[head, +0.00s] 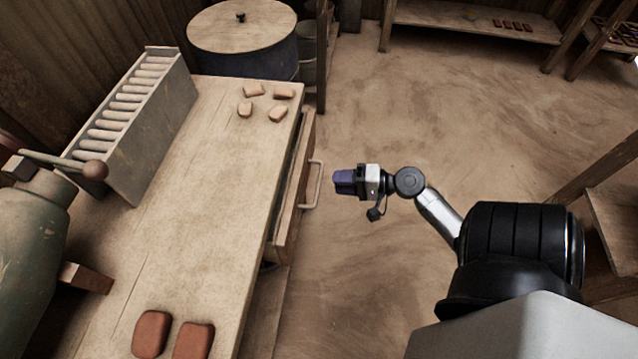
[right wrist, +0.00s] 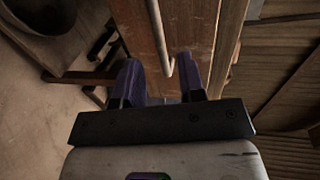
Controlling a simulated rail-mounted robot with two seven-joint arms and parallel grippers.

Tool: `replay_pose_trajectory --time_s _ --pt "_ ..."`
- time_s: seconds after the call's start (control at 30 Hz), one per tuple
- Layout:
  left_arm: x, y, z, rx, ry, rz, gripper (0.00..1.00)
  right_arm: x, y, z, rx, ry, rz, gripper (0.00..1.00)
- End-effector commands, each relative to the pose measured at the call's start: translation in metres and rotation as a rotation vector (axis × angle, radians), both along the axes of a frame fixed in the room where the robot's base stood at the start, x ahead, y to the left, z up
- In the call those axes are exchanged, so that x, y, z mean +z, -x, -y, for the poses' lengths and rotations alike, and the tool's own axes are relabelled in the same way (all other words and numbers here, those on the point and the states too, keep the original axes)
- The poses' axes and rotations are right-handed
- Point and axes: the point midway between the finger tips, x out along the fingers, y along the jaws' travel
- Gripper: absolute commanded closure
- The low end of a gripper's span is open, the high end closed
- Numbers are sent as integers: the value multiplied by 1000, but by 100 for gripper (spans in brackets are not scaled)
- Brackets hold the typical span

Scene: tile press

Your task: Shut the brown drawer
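The brown drawer (head: 286,222) sits under the right edge of the wooden worktable and stands partly pulled out, with a dark gap showing behind its front. Its pale bar handle (head: 317,186) faces right, toward my right gripper (head: 338,182). That gripper is a short distance right of the handle in the head view. In the right wrist view the drawer front (right wrist: 190,35) is straight ahead, and the handle (right wrist: 157,35) runs down toward the space between the two purple fingers (right wrist: 160,85). The fingers are apart, with nothing visibly gripped. My left gripper is out of view.
The worktable (head: 190,200) holds reddish tiles (head: 193,340), small clay pieces (head: 276,112), a rack of rollers (head: 130,105) and a green machine (head: 35,250). A lidded barrel (head: 242,30) stands behind. The floor (head: 400,110) right of the drawer is clear.

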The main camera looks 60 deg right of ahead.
Motion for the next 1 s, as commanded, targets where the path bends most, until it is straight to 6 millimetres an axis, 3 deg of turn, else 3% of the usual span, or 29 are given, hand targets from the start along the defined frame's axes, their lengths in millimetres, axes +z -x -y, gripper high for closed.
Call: replay_pose_trajectory --time_s 0.2,0.4,0.87,1.0 --pt "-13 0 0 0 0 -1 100 -9 -33 -10 1 2 3 63" --pt "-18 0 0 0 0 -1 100 -12 -51 -15 -1 2 2 63" --pt "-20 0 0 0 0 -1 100 -13 -59 -18 -2 3 0 63" --pt "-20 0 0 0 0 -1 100 -13 -59 -18 -2 3 0 74"
